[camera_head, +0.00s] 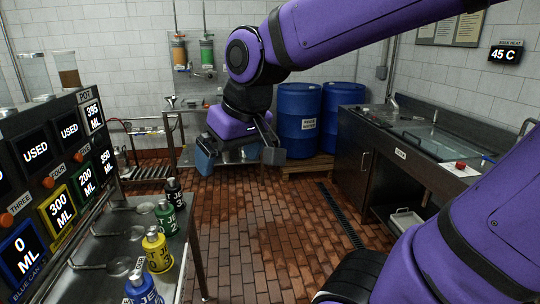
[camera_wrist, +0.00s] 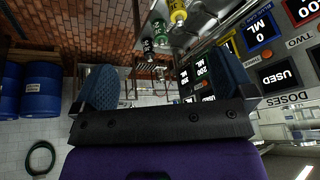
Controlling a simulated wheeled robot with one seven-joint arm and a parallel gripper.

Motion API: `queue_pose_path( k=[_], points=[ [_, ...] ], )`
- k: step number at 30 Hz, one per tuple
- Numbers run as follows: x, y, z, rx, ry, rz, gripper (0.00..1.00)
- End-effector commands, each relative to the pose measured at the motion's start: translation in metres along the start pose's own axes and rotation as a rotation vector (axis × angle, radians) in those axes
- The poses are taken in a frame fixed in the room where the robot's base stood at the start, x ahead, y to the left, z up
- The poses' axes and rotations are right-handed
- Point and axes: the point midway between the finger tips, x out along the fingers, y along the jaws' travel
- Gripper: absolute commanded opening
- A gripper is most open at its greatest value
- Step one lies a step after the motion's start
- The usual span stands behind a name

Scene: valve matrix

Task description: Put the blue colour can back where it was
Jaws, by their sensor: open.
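The blue colour can (camera_head: 143,288) stands upright on the steel bench at the bottom left of the head view, its lower part cut off by the picture's edge. Behind it in a row stand a yellow can (camera_head: 158,254), a green can (camera_head: 166,220) and a black can (camera_head: 174,194). A blue-framed display marked BLUE CAN (camera_head: 22,255) reads 0 ML. My gripper (camera_head: 240,153) is open and empty, in the air right of and beyond the cans. In the wrist view, its spread fingers (camera_wrist: 165,85) have nothing between them. I cannot make out the blue can there.
The steel bench (camera_head: 125,245) carries ring holders on rods before the display panel (camera_head: 60,170). Blue drums (camera_head: 298,120) stand on a pallet at the back. A steel sink counter (camera_head: 425,140) is at right. The brick floor (camera_head: 265,235) between is clear.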

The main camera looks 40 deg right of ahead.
Motion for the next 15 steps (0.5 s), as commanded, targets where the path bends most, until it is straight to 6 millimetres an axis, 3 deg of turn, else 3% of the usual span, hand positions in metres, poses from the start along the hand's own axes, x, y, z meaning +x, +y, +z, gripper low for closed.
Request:
queue_pose_path(
  k=[3,9,15],
  points=[
    [-0.019,0.009,0.022,0.012,0.034,0.026,1.00],
    [-0.038,0.017,0.053,0.025,0.066,0.064,1.00],
    [-0.043,0.020,0.065,0.029,0.077,0.082,1.00]
  ],
)
